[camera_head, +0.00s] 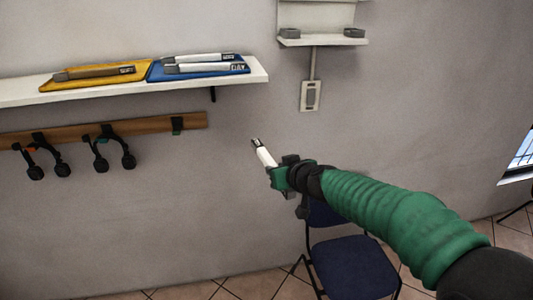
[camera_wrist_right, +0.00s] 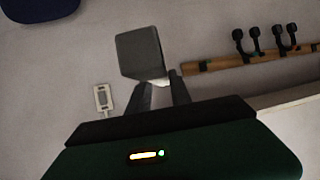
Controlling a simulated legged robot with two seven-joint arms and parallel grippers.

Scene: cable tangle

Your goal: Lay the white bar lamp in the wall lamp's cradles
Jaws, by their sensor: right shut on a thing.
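The white bar lamp (camera_head: 264,155) is in my right gripper (camera_head: 278,177) in the head view, in front of the bare wall. Its far end is dark; the gripper hides the rest. In the right wrist view, the lamp's dark grey end (camera_wrist_right: 140,54) stands at the fingers of my right gripper (camera_wrist_right: 163,97), with a sliver of white beside it. The wall lamp (camera_head: 322,40) is at the top, up and right of the gripper. Its ledge carries two grey cradles, left (camera_head: 290,33) and right (camera_head: 354,32), both empty. My left gripper is out of view.
A white shelf (camera_head: 225,81) at left holds a yellow mat (camera_head: 60,82) with a bar lamp and a blue mat (camera_head: 157,74) with two white bar lamps. Headphones hang on a wooden rail (camera_head: 70,135) below. A switch (camera_head: 311,95) hangs under the wall lamp. A blue chair (camera_head: 352,265) stands below.

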